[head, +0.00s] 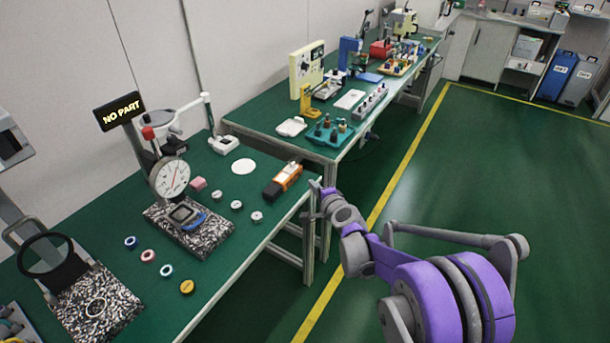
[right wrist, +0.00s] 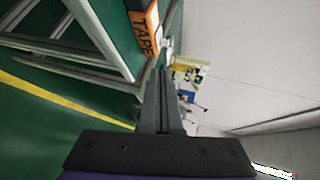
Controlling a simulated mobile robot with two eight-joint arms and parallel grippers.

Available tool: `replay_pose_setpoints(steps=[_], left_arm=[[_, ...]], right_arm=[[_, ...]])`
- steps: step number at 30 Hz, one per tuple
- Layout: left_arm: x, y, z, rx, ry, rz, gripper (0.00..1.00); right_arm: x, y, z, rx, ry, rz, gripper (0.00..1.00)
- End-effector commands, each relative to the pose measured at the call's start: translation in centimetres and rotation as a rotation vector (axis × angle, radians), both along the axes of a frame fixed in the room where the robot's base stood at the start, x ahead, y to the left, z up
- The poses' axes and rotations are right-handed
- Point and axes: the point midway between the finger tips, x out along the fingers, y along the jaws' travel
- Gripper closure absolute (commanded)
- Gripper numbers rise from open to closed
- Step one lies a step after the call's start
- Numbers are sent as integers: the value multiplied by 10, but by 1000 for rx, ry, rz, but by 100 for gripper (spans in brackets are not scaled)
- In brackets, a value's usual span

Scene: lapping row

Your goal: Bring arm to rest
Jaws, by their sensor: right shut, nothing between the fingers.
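My right arm comes in from the lower right of the head view, purple and grey. Its gripper (head: 319,188) is near the right edge of the near green bench (head: 232,278), close to the orange and black tape box (head: 283,181). In the right wrist view the gripper fingers (right wrist: 161,88) are together with nothing between them. The tape box (right wrist: 143,25) shows just beyond and beside the fingertips; I cannot tell how close it is. My left gripper is in neither view.
The near bench holds a dial gauge (head: 172,178) on a speckled plate, several small rings, and a "NO PART" sign (head: 118,111). A second bench (head: 262,133) with fixtures stands behind. Open green floor (head: 478,181) with a yellow line lies to the right.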

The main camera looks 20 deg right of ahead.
Motion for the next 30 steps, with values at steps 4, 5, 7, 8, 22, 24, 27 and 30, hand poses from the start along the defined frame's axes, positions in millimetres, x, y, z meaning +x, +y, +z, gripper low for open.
replay_pose_setpoints(steps=[4,5,7,8,22,24,27,30], left_arm=[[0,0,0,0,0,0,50],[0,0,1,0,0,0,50],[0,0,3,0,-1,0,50],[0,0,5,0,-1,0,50],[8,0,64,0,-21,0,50],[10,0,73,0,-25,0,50],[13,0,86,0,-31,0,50],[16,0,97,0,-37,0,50]], right_arm=[[-4,0,1,-1,0,1,100],[-5,1,2,-3,1,3,100],[-9,6,8,-23,8,22,100],[-12,10,12,-40,14,35,100],[-204,108,85,-705,292,604,100],[-241,111,86,-813,346,691,100],[-290,109,84,-960,424,805,100],[-331,102,80,-1079,494,894,100]])
